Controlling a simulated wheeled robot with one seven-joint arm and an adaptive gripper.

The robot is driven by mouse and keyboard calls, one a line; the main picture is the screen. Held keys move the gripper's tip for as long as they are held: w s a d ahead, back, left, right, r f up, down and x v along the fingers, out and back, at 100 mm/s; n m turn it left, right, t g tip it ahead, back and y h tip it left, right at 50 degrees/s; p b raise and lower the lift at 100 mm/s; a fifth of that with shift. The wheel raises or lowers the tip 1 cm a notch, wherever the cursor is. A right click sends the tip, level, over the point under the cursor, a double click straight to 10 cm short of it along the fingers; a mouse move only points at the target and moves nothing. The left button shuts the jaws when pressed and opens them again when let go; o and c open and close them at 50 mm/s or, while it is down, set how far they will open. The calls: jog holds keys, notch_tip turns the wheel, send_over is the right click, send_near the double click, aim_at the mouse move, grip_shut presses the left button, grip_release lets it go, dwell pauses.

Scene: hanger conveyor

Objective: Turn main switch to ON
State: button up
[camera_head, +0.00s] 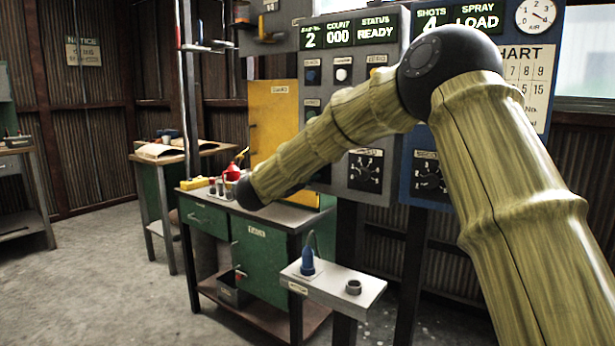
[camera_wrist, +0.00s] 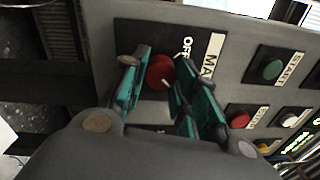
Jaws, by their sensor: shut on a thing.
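The main switch is a red round knob (camera_wrist: 160,71) on a dark plate in the wrist view. A white label beginning "MA" (camera_wrist: 209,56) and the word "OFF" (camera_wrist: 187,47) are beside it. My gripper (camera_wrist: 157,80) has its teal fingers on both sides of the knob and is shut on it. The fingers cover part of the plate, so the ON mark is not readable. In the head view, my arm hides the gripper and the switch.
On the same grey panel are a green start button (camera_wrist: 272,68), a red button (camera_wrist: 239,120) and a white button (camera_wrist: 290,120). In the head view, a yellow cabinet (camera_head: 272,125), a green workbench (camera_head: 262,252) and a small shelf (camera_head: 325,287) stand near the panel.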

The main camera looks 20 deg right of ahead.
jog(key=shift+d+f, duration=0.15)
jog(key=shift+d, duration=0.1)
jog(key=o, duration=0.7)
jog(key=shift+s, duration=0.1)
jog(key=o, duration=0.3)
jog(key=shift+d, duration=0.2)
jog(key=shift+o, duration=0.2)
jog(key=shift+s+a, duration=0.1)
jog(key=shift+a, duration=0.3)
jog(key=v, duration=1.1)
jog(key=shift+s+a, duration=0.15)
jog(key=shift+a, duration=0.25)
jog(key=shift+f, duration=0.15)
